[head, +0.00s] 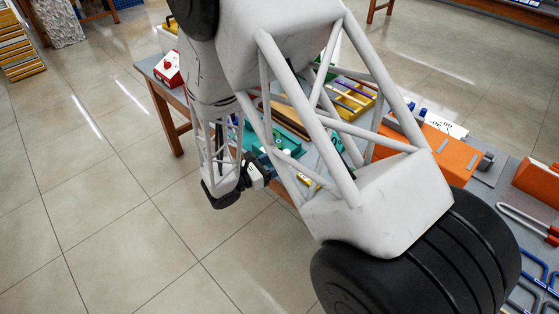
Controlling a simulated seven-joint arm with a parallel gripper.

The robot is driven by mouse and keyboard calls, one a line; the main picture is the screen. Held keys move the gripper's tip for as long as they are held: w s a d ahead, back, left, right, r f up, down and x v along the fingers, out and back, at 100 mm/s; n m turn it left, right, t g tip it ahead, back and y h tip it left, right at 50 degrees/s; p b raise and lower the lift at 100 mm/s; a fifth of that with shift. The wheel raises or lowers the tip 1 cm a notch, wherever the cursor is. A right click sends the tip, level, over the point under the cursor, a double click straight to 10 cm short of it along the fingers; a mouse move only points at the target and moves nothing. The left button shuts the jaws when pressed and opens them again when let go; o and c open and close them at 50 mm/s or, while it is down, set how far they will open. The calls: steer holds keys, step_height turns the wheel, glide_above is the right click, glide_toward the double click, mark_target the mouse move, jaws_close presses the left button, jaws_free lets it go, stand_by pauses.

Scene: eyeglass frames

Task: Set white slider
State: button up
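I cannot make out a white slider for certain; a tiny white spot (287,152) shows by a teal fixture (284,140) on the workbench, too small to identify. My gripper (268,168) is at the front left side of the bench, beside the teal fixture, beyond a black wrist joint. It is small and dark here, and its fingertips are not clear. I cannot tell whether it is open or holds anything, or whether it touches the fixture. My white arm links cover much of the bench.
The workbench (153,67) carries a red and white box (169,70), a yellow tray (352,104) and an orange block (418,148). A grey board (492,176) with blue and red handles lies at right. Tiled floor (90,170) at left is clear.

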steer(key=shift+s+a, duration=0.3)
steer(key=shift+a, duration=0.15)
stand_by(0.4)
steer(key=s+d+r+m+g+y, duration=0.2)
steer(key=s+d+r+m+g, duration=0.45)
steer(key=d+r, duration=0.2)
steer(key=s+d+r+m+g+y, duration=0.2)
steer(key=s+d+r+m+g, duration=0.35)
steer(key=d+r+m, duration=0.35)
steer(key=s+d+r+m+t+y, duration=0.2)
steer(key=s+r+m+y, duration=0.2)
steer(key=s, duration=0.4)
steer(key=s+d+r+m+t+y, duration=0.2)
steer(key=s+r+m+y, duration=0.3)
steer(key=s+r+y, duration=0.2)
steer(key=shift+s+d+r+t, duration=0.15)
steer(key=shift+s+d+t, duration=0.2)
steer(key=shift+s, duration=0.3)
steer(key=shift+m, duration=0.25)
stand_by(3.0)
